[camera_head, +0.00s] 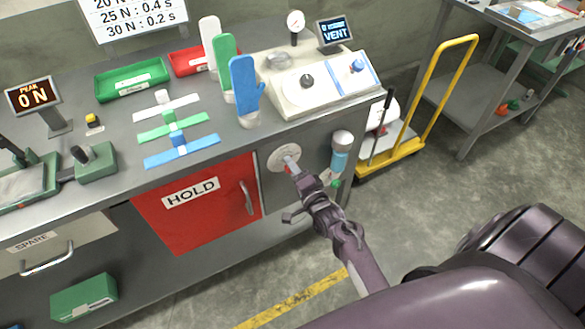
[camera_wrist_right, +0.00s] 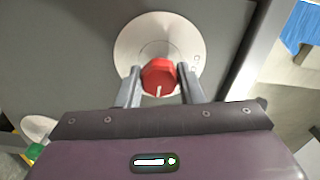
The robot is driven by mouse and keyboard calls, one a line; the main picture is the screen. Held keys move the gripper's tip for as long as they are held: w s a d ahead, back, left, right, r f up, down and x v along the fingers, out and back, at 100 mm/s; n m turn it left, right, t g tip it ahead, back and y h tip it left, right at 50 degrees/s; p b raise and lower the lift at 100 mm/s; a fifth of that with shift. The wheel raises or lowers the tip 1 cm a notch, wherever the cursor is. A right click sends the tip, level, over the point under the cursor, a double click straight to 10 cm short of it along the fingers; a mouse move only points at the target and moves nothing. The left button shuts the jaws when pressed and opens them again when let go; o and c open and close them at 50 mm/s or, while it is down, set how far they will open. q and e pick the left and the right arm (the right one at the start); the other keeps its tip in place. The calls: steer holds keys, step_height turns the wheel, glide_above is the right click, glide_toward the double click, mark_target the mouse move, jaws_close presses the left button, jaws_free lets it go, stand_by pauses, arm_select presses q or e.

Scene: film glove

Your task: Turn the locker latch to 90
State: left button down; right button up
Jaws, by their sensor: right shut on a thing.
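The locker latch is a red knob (camera_wrist_right: 158,76) on a round pale dial plate (camera_head: 277,160), set in the grey locker door (camera_head: 281,201) right of the red HOLD door. The plate also shows in the right wrist view (camera_wrist_right: 128,46). My right gripper (camera_wrist_right: 160,84) is shut on the red knob, one finger on each side. A pale line on the knob points down in the wrist view. In the head view the right gripper (camera_head: 291,167) covers most of the knob. My left gripper is not in view.
The red HOLD door (camera_head: 198,221) with a handle is just left of the latch. A blue-and-white cylinder (camera_head: 340,152) is mounted close on the right. A yellow trolley (camera_head: 400,150) stands beyond it. The bench (camera_head: 232,139) above holds hand forms and a control box (camera_head: 318,92).

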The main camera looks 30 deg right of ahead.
steer(key=o, duration=1)
steer(key=shift+c, duration=0.2)
steer(key=s, duration=0.8)
steer(key=shift+w+a+f, duration=0.1)
steer(key=s+a+f+n+g+y, duration=0.1)
steer(key=s+a+f+n+g, duration=0.25)
steer(key=f, duration=0.45)
steer(key=s+a+f+n+g, duration=0.2)
steer(key=s+f, duration=0.2)
steer(key=f, duration=0.4)
steer(key=s+a+f+n+g+y, duration=0.1)
steer(key=s+a+f+n+g, duration=0.2)
steer(key=f, duration=0.6)
steer(key=s+d+f+n+g, duration=0.1)
steer(key=s+f+n+g, duration=0.3)
steer(key=s, duration=0.9)
steer(key=s+d+f+n+g+h, duration=0.1)
steer(key=s+f+n+g, duration=0.3)
steer(key=s+f, duration=0.7)
steer(key=s+n, duration=0.1)
steer(key=s, duration=0.1)
steer(key=shift+s+d+n+h, duration=0.3)
steer(key=shift+s+d+n, duration=0.05)
steer(key=shift+s, duration=0.05)
